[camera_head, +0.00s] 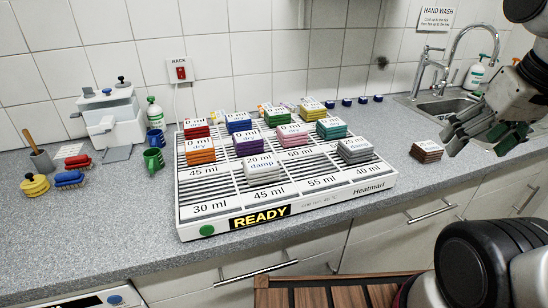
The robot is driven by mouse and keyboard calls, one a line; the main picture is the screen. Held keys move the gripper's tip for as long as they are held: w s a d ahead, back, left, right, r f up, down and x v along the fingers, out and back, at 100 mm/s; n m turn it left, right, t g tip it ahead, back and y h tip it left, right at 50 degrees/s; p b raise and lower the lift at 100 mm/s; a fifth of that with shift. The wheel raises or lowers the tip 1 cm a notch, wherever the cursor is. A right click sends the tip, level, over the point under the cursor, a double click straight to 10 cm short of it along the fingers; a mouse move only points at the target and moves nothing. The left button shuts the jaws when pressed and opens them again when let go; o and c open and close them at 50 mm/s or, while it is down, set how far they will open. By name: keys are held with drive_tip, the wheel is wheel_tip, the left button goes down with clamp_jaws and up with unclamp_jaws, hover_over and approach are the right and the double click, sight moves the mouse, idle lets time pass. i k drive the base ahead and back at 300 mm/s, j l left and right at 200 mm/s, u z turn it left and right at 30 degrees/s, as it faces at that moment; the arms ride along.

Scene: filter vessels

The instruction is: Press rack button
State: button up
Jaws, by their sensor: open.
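A white slatted rack (330,203) stands on the grey counter, its front display reading "READY". A round green button (207,230) sits at the left end of its front face. A red switch (181,73) is on the tiled wall behind, under a label that seems to read "RACK". My gripper (478,143) is open and empty at the right, above the counter near the sink. It is well apart from both the green button and the red switch.
Several coloured labelled blocks (245,146) lie on the rack. A brown block (426,151) lies near my gripper. The counter before the green button is clear.

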sight(207, 231)
drive_tip(key=u, duration=1.3)
